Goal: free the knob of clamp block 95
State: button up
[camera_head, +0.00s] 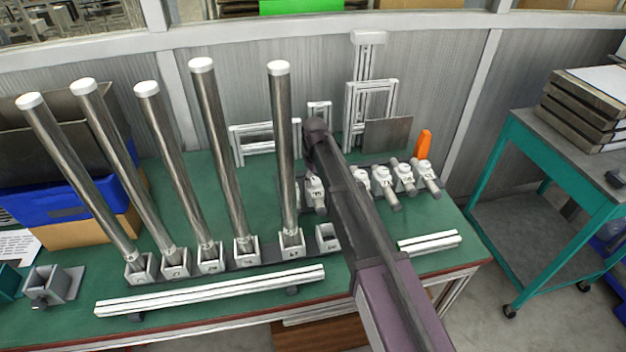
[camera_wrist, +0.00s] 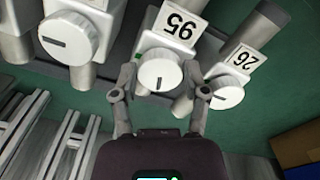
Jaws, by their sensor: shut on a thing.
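Clamp block 95 (camera_wrist: 178,30) is white with its number upside down in the wrist view. Its round white knob (camera_wrist: 162,66) faces the camera, and the dark slot on it looks near upright. A small green patch shows at the block's left edge. My gripper (camera_wrist: 160,84) has one finger on each side of this knob and is shut on it.
Clamp block 26 (camera_wrist: 242,62) and its knob are close to the right finger. Another knob (camera_wrist: 70,38) is at left. In the head view, tall steel tubes (camera_head: 283,150) stand in numbered holders left of my arm. An orange object (camera_head: 424,145) stands at the bench's right end.

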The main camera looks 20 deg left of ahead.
jog(key=n, duration=0.3)
jog(key=shift+w+a+n, duration=0.1)
jog(key=shift+a+n, duration=0.15)
jog(key=shift+n, duration=0.15)
jog(key=n, duration=0.3)
jog(key=shift+n, duration=0.3)
jog(key=n, duration=0.4)
jog(key=shift+n, duration=0.3)
jog(key=shift+s+n, duration=0.2)
jog(key=shift+n, duration=1.2)
jog(key=shift+d, duration=0.1)
jog(key=o, duration=1.1)
jog(key=shift+o, duration=0.2)
jog(key=shift+w, duration=0.1)
